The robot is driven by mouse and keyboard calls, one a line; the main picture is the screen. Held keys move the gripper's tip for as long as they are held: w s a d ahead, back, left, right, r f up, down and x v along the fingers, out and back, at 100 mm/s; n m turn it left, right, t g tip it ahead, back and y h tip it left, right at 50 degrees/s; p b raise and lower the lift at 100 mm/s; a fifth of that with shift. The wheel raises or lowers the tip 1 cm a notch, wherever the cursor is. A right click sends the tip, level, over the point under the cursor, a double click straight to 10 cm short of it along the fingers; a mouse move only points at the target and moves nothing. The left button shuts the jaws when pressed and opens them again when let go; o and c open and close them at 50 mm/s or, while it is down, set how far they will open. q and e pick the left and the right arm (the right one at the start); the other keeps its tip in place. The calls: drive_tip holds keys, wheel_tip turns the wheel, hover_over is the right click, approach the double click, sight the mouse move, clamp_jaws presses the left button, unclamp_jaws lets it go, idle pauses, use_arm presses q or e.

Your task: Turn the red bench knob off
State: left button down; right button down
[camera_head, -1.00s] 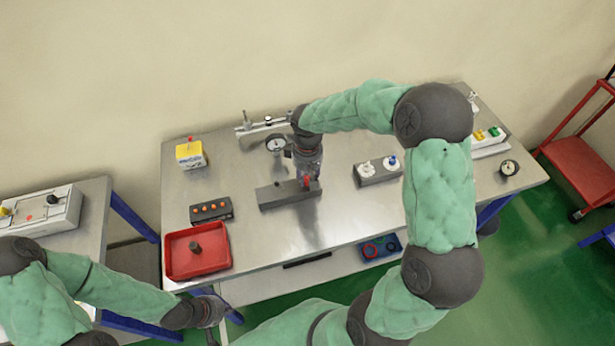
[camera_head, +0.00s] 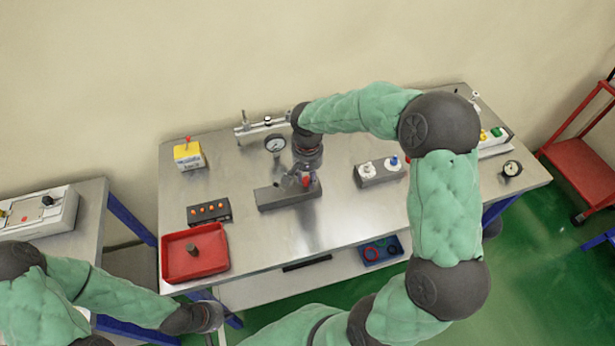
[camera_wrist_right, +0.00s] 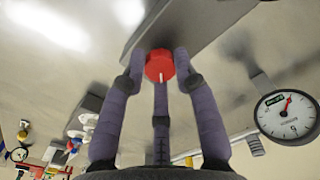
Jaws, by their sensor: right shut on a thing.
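The red knob (camera_wrist_right: 159,65) sits on a dark grey block (camera_head: 270,196) on the metal bench (camera_head: 330,225). In the right wrist view it has a white mark on its face pointing down toward my gripper. My right gripper (camera_wrist_right: 157,72) is at the knob with its fingers around it, shut on it. My left gripper (camera_head: 212,335) is low at the left, off the bench front, partly cut off at the picture's bottom edge.
A red tray (camera_head: 175,265) with a dark cylinder stands at the bench's front left. A strip of orange buttons (camera_head: 208,211), a yellow box (camera_head: 188,155), a gauge (camera_head: 275,144) and a block with white and blue knobs (camera_head: 380,171) surround the grey block.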

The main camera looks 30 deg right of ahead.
sight(307, 179)
drive_tip(key=shift+m, duration=0.3)
drive_tip(key=c, duration=1)
unclamp_jaws()
drive_tip(key=shift+o, duration=0.2)
wheel_tip(307, 179, up, 12)
